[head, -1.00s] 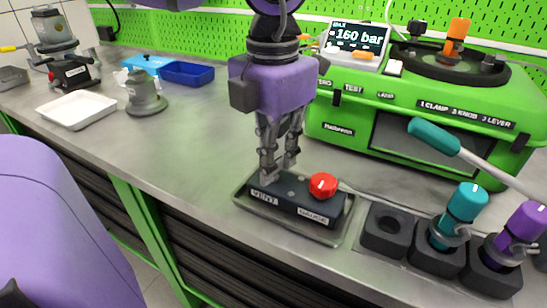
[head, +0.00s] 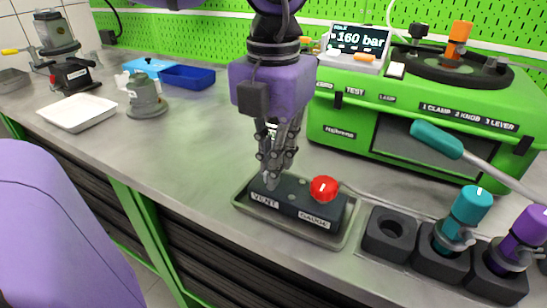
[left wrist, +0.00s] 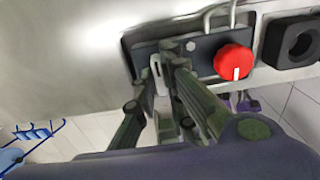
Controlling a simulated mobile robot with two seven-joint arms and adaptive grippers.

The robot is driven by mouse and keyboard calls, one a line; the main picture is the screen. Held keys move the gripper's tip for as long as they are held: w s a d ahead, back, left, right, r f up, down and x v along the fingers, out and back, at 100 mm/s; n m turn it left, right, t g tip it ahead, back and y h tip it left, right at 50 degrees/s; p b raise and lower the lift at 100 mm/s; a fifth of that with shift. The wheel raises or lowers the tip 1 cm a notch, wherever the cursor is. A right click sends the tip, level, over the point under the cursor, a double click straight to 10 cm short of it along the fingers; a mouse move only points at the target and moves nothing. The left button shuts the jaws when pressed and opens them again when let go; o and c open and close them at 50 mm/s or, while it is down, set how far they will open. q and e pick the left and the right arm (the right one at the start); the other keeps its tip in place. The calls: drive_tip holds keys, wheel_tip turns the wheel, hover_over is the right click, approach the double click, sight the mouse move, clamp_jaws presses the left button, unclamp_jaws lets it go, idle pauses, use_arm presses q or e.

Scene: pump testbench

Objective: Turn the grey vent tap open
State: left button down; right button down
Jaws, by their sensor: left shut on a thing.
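The dark valve block (head: 318,207) lies in a shallow metal tray (head: 240,199), with a VENT label on its left part and a GAUGE label on its right. My left gripper (head: 270,181) points down at the VENT end, its fingers close together on the grey vent tap. In the left wrist view the fingers (left wrist: 165,66) are on either side of the light grey tap (left wrist: 157,72); much of the tap is hidden by them. The red knob (head: 324,189) stands on the gauge end, with a white mark on it. My right gripper is not in view.
The green test bench (head: 400,118) stands behind, its display (head: 358,39) reading 160 bar. Black holders, one empty (head: 390,228), others with teal (head: 470,206) and purple fittings, stand to the right. A teal-handled lever (head: 437,138) slants above them.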

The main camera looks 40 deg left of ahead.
use_arm(q)
drive_tip(key=c, duration=1.8)
unclamp_jaws()
drive_tip(key=shift+r, duration=0.2)
wheel_tip(320, 180, up, 12)
drive_tip(key=shift+f, duration=0.15)
